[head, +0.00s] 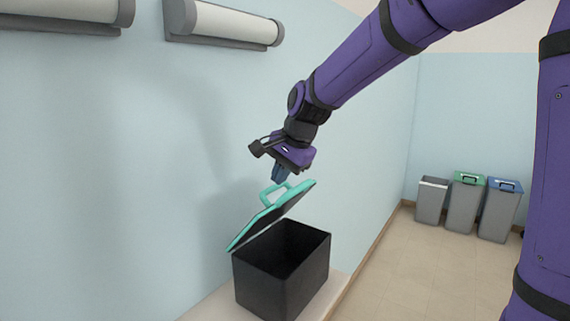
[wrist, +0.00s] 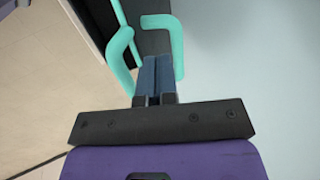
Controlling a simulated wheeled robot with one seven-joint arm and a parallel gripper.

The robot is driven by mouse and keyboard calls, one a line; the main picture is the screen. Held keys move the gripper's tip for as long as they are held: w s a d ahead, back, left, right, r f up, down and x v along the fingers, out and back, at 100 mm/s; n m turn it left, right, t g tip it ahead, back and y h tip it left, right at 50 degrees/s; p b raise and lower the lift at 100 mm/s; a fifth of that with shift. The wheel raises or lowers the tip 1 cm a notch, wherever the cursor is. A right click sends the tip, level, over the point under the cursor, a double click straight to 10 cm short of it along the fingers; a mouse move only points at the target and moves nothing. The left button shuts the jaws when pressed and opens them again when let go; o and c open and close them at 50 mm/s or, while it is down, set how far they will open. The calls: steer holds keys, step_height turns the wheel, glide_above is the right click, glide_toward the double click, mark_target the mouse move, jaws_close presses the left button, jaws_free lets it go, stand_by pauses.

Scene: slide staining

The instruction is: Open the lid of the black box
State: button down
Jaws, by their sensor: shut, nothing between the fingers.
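The black box (head: 282,281) stands on a light bench in the head view, its top partly uncovered and its inside dark. Its lid (head: 262,222), dark with a teal rim, is tilted up with its raised edge toward the upper right. A teal handle (head: 272,193) stands on the lid; the handle also shows in the wrist view (wrist: 122,58). My gripper (head: 281,174) is just above the handle and lid. In the wrist view my fingers (wrist: 156,62) are together, with the handle's teal bars around them. I cannot tell whether they touch the handle.
The bench (head: 212,307) runs along the pale blue wall behind the box. Several grey bins (head: 465,205) stand on the floor at the far right. Two wall-mounted cylinders (head: 225,25) hang above. The floor (head: 395,265) right of the bench is clear.

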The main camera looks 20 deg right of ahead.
mark_target(274, 189)
steer(key=shift+x, duration=2.3)
steer(key=w+a+r+g+h, duration=0.2)
steer(key=w+a+g, duration=0.1)
steer(key=w+a, duration=0.2)
steer(key=shift+w, duration=0.85)
steer(key=shift+r, duration=0.15)
